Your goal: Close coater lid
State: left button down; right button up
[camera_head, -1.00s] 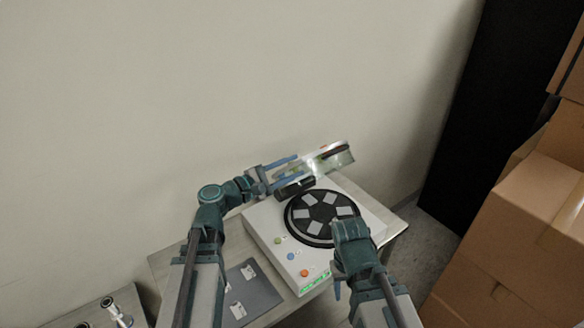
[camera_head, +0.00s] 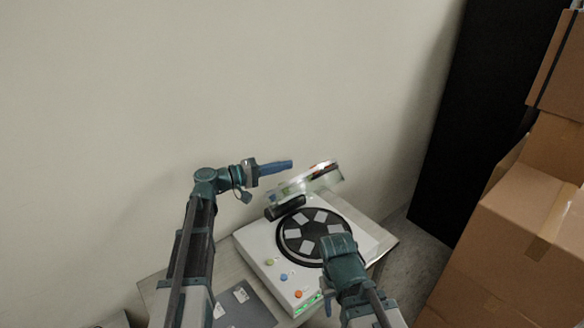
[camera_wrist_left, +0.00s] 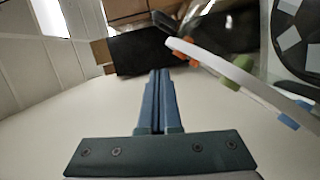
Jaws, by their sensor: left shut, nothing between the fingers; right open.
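The coater (camera_head: 257,240) is a white box with a round black platter (camera_head: 292,240) that holds several grey square pieces. Its clear lid (camera_head: 322,178) stands raised and tilted at the back of the coater. The lid's edge (camera_wrist_left: 205,58) also shows in the left wrist view, to the right of the fingers. My left gripper (camera_head: 291,165) is shut and empty, above and left of the lid; its fingers also show in the left wrist view (camera_wrist_left: 160,75). My right gripper (camera_head: 328,306) hangs over the front right of the coater, its fingers partly hidden by its wrist.
A dark plate (camera_head: 258,306) with light pieces lies on the table (camera_head: 160,287) left of the coater. Cardboard boxes (camera_head: 520,235) are stacked at the right, beside a black panel (camera_head: 468,130). The wall is close behind.

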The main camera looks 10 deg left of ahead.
aim_at(313, 173)
pick_arm(q)
jog(key=x, duration=0.8)
jog(key=shift+w+d, duration=0.2)
jog(key=shift+d, duration=0.1)
jog(key=shift+s+d+f, duration=0.1)
jog(key=shift+s+d, duration=0.25)
jog(key=shift+s, duration=0.25)
jog(key=shift+s+d+f, duration=0.1)
jog(key=shift+s+d, duration=0.25)
jog(key=shift+s, duration=0.25)
jog(key=shift+s+d+b, duration=0.3)
jog(key=shift+s+d, duration=0.05)
jog(key=shift+d, duration=0.1)
